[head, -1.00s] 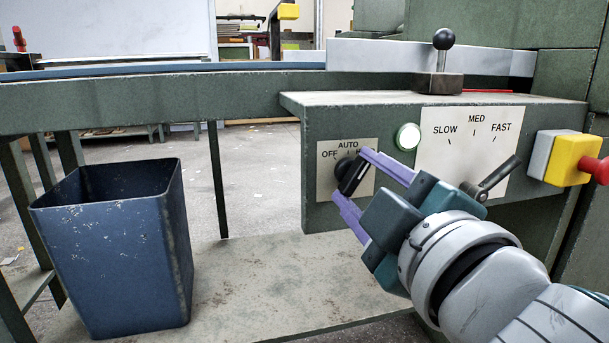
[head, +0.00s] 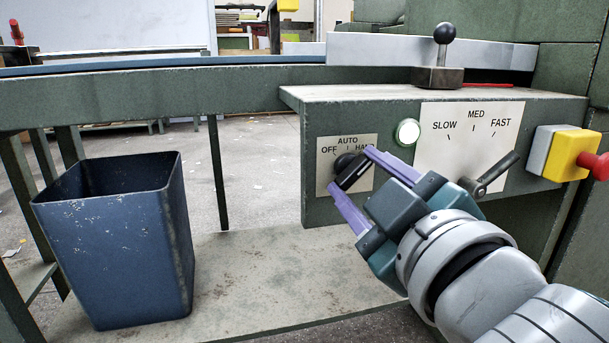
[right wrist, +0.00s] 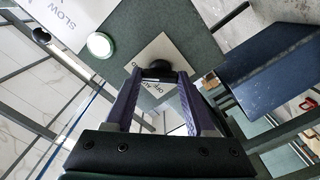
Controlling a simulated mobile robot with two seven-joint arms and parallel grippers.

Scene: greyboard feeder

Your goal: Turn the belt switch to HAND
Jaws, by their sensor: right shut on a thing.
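The belt switch (head: 345,161) is a black knob with a bar handle on a pale plate (head: 327,171) marked OFF, AUTO and HAND. Its bar slants, with the upper end up and right, below the HAND label. My right gripper (head: 350,170) is shut on the knob, one purple finger at its upper right and one at its lower left. In the right wrist view the black knob (right wrist: 157,68) shows between the fingertips, partly hidden, with the plate (right wrist: 148,56) behind it. The exact pointer position is hard to read. My left gripper is not in view.
Right of the switch are a lit round button (head: 407,132), a SLOW-MED-FAST plate (head: 450,109) with a lever (head: 497,174), and a red-knobbed yellow box (head: 567,156). A ball-topped lever (head: 444,55) stands above. A blue bin (head: 115,250) stands at left.

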